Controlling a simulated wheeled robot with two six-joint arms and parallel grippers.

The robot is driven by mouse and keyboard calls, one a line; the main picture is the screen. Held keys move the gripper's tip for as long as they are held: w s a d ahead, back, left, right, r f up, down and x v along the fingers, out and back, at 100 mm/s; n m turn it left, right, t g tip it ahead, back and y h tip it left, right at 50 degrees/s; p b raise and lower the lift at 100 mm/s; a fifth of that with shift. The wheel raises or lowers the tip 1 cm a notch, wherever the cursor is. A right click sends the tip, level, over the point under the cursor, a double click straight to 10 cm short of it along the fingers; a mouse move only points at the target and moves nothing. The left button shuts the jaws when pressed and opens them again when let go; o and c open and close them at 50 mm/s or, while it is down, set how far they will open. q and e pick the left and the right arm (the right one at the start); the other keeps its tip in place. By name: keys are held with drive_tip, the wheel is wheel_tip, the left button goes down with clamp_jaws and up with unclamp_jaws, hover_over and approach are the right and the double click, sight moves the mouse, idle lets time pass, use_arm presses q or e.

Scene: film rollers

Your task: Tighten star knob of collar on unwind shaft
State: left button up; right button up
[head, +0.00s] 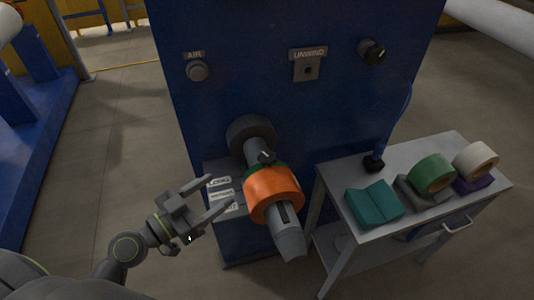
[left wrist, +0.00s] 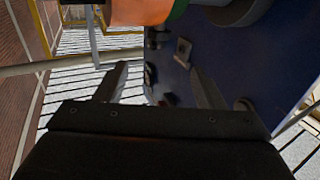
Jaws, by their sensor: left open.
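The unwind shaft (head: 289,241) sticks out of the blue machine panel toward me, grey with a tapered end. An orange roll (head: 273,192) with a green edge is around it. Behind the roll is a small black star knob (head: 266,157), on what looks like the collar; the collar itself is mostly hidden. A large dark round flange (head: 250,137) is at the panel. My left gripper (head: 229,194) is open and empty, left of the roll and apart from it. In the left wrist view, the orange roll (left wrist: 140,10) is at the top, beyond the open fingers (left wrist: 160,85). My right gripper is not in view.
A grey cart (head: 335,200) stands at the right, with a teal block (head: 374,203), a green roll (head: 432,172) and a pale roll (head: 475,158) on it. The panel carries an AIR button (head: 197,71), an UNWIND switch (head: 308,69) and a black knob (head: 371,52).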

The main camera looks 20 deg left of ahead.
sight(267, 156)
use_arm(q)
drive_tip(key=p+x, duration=0.7)
drive_tip(key=x, duration=0.7)
drive_tip(key=shift+w+d+r, duration=0.15)
drive_tip(key=shift+d, duration=0.1)
drive_tip(key=shift+p+x, duration=0.45)
drive_tip(key=shift+x, duration=0.35)
drive_tip(key=c, duration=1)
drive_tip(key=shift+f+h+b, duration=0.3)
drive_tip(key=shift+b, duration=0.2)
drive_tip(key=m+g+h+b, duration=0.4)
drive_tip(key=b, duration=0.6)
drive_tip(key=shift+b, duration=0.35)
drive_tip(key=shift+r+m+g+h+b, duration=0.2)
drive_tip(key=shift+m+g+h+b, duration=0.1)
drive_tip(key=shift+g+h, duration=0.1)
